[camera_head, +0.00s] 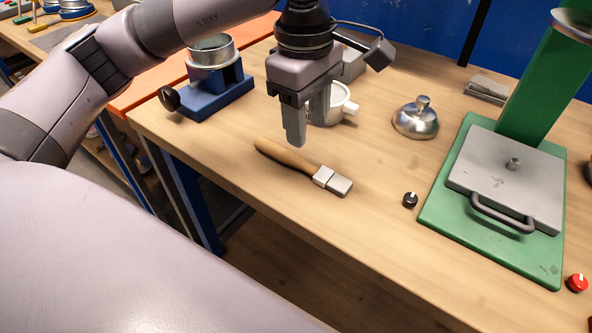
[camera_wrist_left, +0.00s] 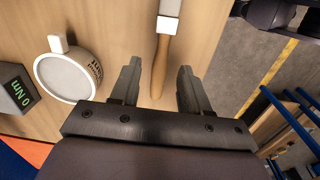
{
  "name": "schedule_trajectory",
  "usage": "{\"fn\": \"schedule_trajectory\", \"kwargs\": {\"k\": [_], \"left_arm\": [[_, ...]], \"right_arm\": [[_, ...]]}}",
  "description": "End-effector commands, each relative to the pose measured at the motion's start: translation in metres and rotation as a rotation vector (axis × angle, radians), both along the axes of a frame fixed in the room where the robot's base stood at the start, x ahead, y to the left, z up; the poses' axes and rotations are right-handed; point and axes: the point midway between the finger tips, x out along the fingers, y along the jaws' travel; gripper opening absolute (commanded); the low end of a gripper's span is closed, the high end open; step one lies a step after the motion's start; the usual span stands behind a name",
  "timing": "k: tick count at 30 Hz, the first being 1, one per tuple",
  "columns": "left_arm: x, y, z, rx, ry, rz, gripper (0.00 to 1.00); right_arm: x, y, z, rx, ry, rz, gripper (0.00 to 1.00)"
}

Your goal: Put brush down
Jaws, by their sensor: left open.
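The brush lies flat on the wooden tabletop, with its wooden handle (camera_head: 283,155) towards the back left and its grey-white head (camera_head: 333,181) towards the front right. My left gripper (camera_head: 306,125) is just above and behind the brush, apart from it in the head view. In the left wrist view the jaws (camera_wrist_left: 158,88) are open and empty, with the brush handle (camera_wrist_left: 160,65) lying between and beyond the fingertips. The brush head (camera_wrist_left: 167,14) is at the top edge of that view. My right gripper is not seen.
A white cup-like container (camera_head: 343,104) stands close behind my left gripper. A blue stand with a metal cup (camera_head: 215,92) is at left. A silver lidded piece (camera_head: 416,119), a black knob (camera_head: 410,200) and a green press (camera_head: 497,237) are at right. The table's front edge is near the brush.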

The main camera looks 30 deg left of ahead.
Motion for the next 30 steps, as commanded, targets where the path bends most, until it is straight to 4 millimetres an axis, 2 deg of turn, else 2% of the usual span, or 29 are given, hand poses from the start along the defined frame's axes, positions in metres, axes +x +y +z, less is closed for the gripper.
{"fn": "schedule_trajectory", "kwargs": {"k": [1, 8, 13, 17, 30], "left_arm": [[0.000, -0.007, -0.008, 0.002, -0.015, -0.002, 0.46], [-0.007, -0.027, -0.007, 0.012, -0.031, 0.022, 0.46], [-0.010, -0.032, -0.005, 0.016, -0.034, 0.043, 0.46], [-0.010, -0.032, -0.012, 0.016, -0.032, 0.047, 0.46], [-0.006, -0.029, -0.069, 0.016, -0.031, 0.045, 0.46]], "right_arm": [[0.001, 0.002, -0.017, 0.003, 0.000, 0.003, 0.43], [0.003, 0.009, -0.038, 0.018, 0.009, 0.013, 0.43], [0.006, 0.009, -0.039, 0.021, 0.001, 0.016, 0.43], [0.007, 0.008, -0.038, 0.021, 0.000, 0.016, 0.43], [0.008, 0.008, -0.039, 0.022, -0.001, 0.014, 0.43]]}}
